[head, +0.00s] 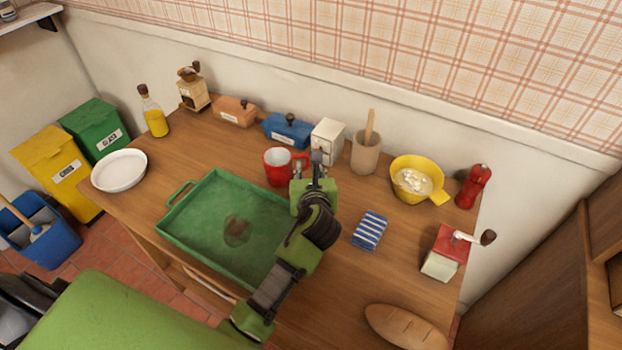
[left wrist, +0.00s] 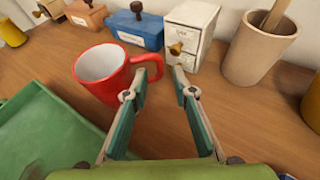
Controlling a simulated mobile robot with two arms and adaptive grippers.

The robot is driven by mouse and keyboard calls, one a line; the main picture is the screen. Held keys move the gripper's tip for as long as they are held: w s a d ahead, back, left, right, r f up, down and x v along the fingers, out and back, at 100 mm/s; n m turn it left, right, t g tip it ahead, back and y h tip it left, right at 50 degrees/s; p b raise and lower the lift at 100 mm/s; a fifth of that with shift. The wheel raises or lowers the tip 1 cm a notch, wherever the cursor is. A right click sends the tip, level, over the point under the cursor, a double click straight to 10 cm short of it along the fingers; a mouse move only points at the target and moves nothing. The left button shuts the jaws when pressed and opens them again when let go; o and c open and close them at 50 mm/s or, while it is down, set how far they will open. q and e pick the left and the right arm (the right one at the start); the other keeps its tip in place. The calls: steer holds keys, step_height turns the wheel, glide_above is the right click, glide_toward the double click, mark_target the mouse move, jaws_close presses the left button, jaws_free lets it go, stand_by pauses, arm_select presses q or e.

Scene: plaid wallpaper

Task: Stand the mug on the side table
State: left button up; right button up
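The red mug (head: 278,167) with a pale inside stands upright on the wooden table, just behind the green tray. In the left wrist view the mug (left wrist: 102,72) has its handle on the right. My left gripper (head: 315,164) is beside the mug on its handle side. In the left wrist view my left gripper (left wrist: 162,78) is open, its left fingertip close to the handle; I cannot tell whether they touch. My right gripper is not in view. The wooden table (head: 330,275) is the only table I can make out.
The green tray (head: 190,225) has a dark stain. Behind the mug stand a blue box (head: 287,131), a white drawer box (head: 327,141) and a utensil pot (head: 366,153). A striped cloth (head: 369,230), bread (head: 405,327) and yellow bowl (head: 412,178) lie right. A white plate (head: 119,170) is left.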

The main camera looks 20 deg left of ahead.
arm_select(q)
steer(key=v, duration=0.8)
steer(key=shift+s+r, duration=0.25)
steer(key=shift+s, duration=0.1)
steer(key=shift+d, duration=0.1)
